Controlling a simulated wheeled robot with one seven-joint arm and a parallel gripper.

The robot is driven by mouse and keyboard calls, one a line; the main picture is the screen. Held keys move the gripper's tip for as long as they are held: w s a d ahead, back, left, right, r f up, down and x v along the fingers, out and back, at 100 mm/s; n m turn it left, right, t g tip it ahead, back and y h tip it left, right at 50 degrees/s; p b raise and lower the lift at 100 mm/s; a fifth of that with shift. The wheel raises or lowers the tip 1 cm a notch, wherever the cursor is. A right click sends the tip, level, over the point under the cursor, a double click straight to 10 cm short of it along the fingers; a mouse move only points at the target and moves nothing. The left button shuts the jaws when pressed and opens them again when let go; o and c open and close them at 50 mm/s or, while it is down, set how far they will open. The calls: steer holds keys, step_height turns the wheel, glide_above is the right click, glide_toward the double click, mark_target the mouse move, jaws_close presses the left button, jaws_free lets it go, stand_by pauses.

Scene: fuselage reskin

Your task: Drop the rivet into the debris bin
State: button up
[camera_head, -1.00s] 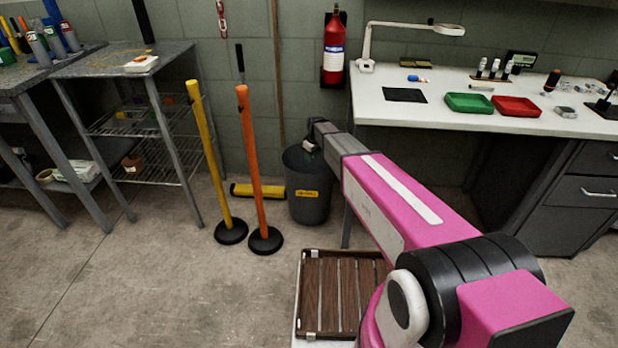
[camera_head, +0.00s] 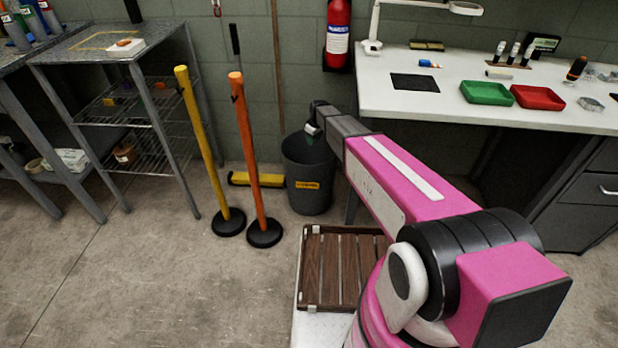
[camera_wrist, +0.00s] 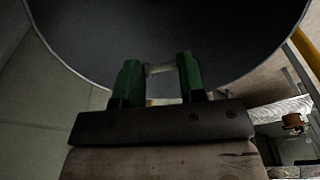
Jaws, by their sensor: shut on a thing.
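The debris bin (camera_head: 308,182) is a dark grey round bin with a yellow label, standing on the floor against the wall. My gripper (camera_head: 311,133) is over the bin's opening in the head view, with the arm reaching in from the right. In the wrist view, the green fingers of my gripper (camera_wrist: 160,72) are shut on the rivet (camera_wrist: 160,68), a small pale cylinder held crosswise between them. The bin (camera_wrist: 110,40) fills the background there, its rim curving below the fingertips. The rivet is too small to make out in the head view.
Yellow (camera_head: 202,145) and orange (camera_head: 249,150) posts on black bases stand left of the bin. A yellow bar (camera_head: 255,180) lies beside it. A white workbench (camera_head: 450,105) stands at right. A slatted wooden tray (camera_head: 341,268) is in front. Floor at left is open.

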steer(key=shift+f, duration=1.05)
steer(key=o, duration=1)
steer(key=shift+c, duration=0.2)
steer(key=shift+r, duration=0.15)
step_height(320, 180, up, 10)
steer(key=s+d, duration=0.1)
steer(key=shift+r, duration=0.25)
steer(key=shift+s+d, duration=0.1)
